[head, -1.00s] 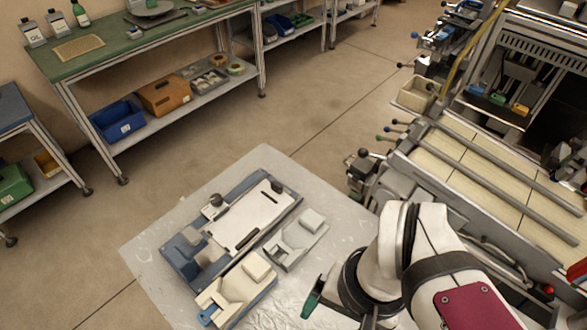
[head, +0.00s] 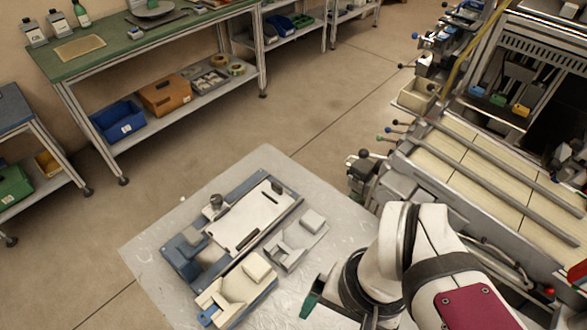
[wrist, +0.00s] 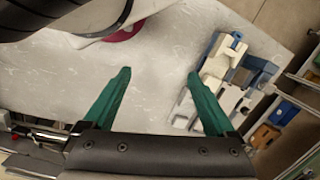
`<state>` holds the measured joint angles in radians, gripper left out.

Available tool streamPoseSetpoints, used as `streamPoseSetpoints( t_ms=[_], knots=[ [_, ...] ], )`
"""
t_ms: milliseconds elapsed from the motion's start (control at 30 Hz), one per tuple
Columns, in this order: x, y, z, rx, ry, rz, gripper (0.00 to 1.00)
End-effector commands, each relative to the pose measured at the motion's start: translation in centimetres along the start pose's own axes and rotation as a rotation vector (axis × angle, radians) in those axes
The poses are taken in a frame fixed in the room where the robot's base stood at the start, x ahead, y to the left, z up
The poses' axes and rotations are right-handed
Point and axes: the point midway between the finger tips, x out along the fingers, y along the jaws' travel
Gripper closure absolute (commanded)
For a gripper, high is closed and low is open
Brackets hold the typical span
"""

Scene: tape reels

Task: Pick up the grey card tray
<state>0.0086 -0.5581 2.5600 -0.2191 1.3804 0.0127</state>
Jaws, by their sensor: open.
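The grey card tray (head: 283,252), a light grey stepped block with a raised pad at one end, lies on the pale table in the head view. It sits just right of a blue-grey fixture (head: 185,258) holding a white plate (head: 245,222), and beside a cream tray (head: 242,272) on a blue-grey base. My gripper (wrist: 158,78) is open and empty, with green fingers apart over bare table in the wrist view. One green fingertip shows in the head view, to the right of and nearer than the trays. In the wrist view the tray cluster is at the right, partly behind the right finger.
The pale table (head: 150,248) is bare around the trays. A machine with rails (head: 480,175) and knobbed levers stands close on the right. A green-topped bench (head: 120,45) with bins on its lower shelf stands at the back left, across open floor.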

Motion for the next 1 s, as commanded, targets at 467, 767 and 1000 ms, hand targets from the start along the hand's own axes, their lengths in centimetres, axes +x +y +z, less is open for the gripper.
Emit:
streamPoseSetpoints(
  t_ms=[467,767,1000],
  knots=[
    [-0.7,-9.3,-17.3,1.143,0.094,0.054,0.09],
    [5.0,-14.5,-26.6,1.838,0.185,0.008,0.09],
    [11.3,-13.6,-27.2,1.853,0.186,0.011,0.09]
  ],
)
